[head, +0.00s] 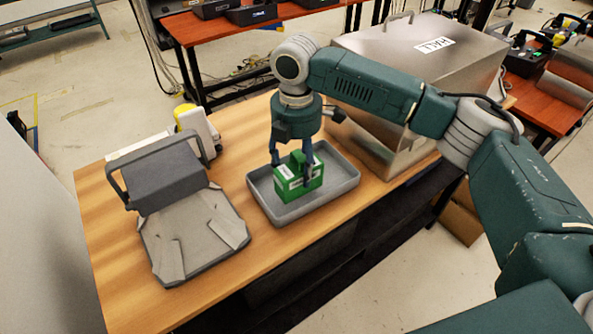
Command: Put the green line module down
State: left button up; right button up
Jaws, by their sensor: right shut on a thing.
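The green line module (298,186) is a green box with white labels and a raised green part on top. It is in the grey tray (258,196) near the middle of the wooden table. My right gripper (292,170) comes down from above with its fingers shut on the module. The module's underside is hidden by the tray or meets its floor; I cannot tell whether it rests there. My left gripper is not in view.
A grey device with a raised handle and lid (160,182) stands left of the tray. A white and yellow object (197,126) is behind it. A large metal case (415,75) stands close on the tray's right. Bare wood (110,280) shows at front left.

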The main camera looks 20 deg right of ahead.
aim_at(297, 151)
notch_tip(297, 151, down, 3)
jog(key=shift+f+p, duration=0.1)
jog(key=shift+p, duration=0.2)
jog(key=o, duration=1.4)
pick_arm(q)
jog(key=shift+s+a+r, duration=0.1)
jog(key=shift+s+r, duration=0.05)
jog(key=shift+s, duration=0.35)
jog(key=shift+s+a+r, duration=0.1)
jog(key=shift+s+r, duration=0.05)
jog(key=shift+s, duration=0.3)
pick_arm(e)
notch_tip(297, 151, up, 11)
jog(key=b, duration=0.3)
jog(key=shift+b, duration=0.3)
jog(key=shift+r, duration=0.55)
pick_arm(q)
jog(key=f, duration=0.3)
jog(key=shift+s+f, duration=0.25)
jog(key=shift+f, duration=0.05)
pick_arm(e)
jog(key=shift+f, duration=0.1)
